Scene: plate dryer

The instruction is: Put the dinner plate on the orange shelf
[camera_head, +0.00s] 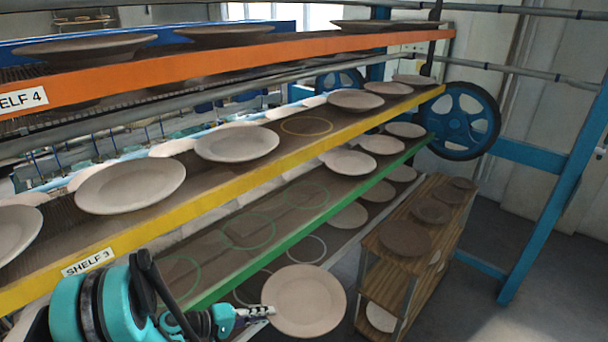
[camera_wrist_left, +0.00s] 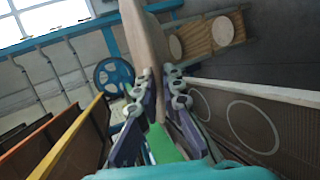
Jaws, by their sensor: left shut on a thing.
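The pale dinner plate (camera_head: 303,300) is in my left gripper (camera_head: 266,312), which is shut on its left rim. The plate is in front of and below the green shelf edge, left of the wooden cart. In the left wrist view the plate (camera_wrist_left: 145,40) is seen nearly edge-on between the fingers (camera_wrist_left: 160,78). The orange shelf (camera_head: 230,53), labelled SHELF 4, is the top one in the head view, well above the gripper, with several plates on it. My right gripper is not in view.
The yellow shelf (camera_head: 225,165) and green shelf (camera_head: 310,226) below the orange one hold plates; the green one has empty green rings. A wooden cart (camera_head: 445,241) with brown plates stands right. A blue wheel (camera_head: 462,121) and blue post (camera_head: 555,190) are beyond.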

